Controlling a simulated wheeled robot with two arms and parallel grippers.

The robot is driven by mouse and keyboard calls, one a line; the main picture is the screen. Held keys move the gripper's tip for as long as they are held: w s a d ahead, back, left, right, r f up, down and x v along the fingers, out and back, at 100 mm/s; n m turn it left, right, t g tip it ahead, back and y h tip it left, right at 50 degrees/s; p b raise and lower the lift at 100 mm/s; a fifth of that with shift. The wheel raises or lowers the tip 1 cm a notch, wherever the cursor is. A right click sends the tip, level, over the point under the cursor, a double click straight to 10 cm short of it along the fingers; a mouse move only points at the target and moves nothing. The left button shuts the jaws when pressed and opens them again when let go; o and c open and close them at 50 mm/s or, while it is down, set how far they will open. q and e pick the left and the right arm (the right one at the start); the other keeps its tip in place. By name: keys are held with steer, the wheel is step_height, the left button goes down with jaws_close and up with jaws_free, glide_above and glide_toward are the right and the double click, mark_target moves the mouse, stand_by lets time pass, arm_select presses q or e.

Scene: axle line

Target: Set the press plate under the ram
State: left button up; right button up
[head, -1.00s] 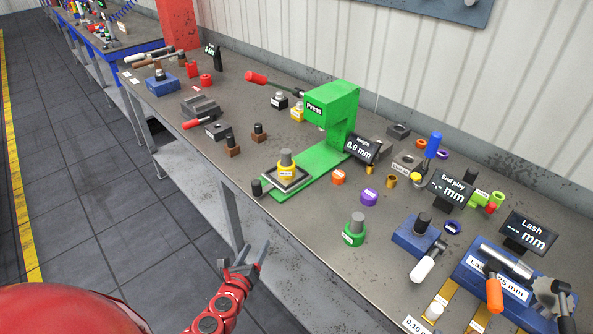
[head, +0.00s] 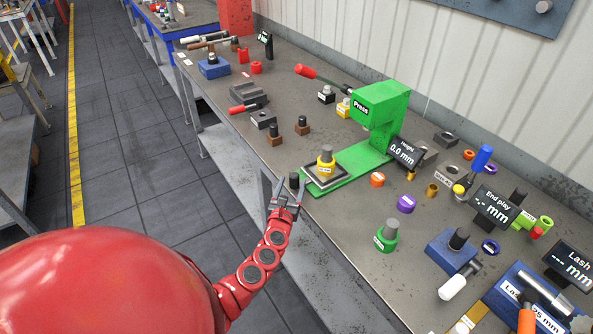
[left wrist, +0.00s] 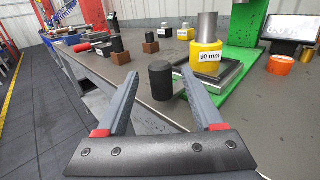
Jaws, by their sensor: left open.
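The green press (head: 385,103) stands on the bench, its head over the rear of its green base. A square grey plate with a pale rim (head: 309,172) lies on the front of that base, forward of the head; it also shows in the left wrist view (left wrist: 228,78). A yellow piece labelled 90 mm (left wrist: 207,58) with a grey cylinder on top stands on it. A black upright knob (left wrist: 160,82) is beside the plate's near corner; I cannot tell if they are joined. My left gripper (head: 284,188) is open, the knob ahead between its fingers. My right gripper is out of view.
Brown blocks with black tops (head: 302,124) stand left of the press. An orange ring (head: 377,179), a purple ring (head: 406,204) and a green piece (head: 387,235) lie to the right. The height display (head: 404,152) stands beside the press. The floor left of the bench is clear.

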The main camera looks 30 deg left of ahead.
mark_target(295, 173)
arm_select(q)
steer(key=b+x, duration=0.1)
steer(key=x, duration=0.4)
steer(key=shift+w+a+f, duration=0.15)
steer(key=shift+w+a, duration=0.05)
steer(key=shift+w, duration=0.15)
steer(key=shift+w+a, duration=0.1)
steer(key=shift+w, duration=0.35)
jaws_close()
stand_by(0.9)
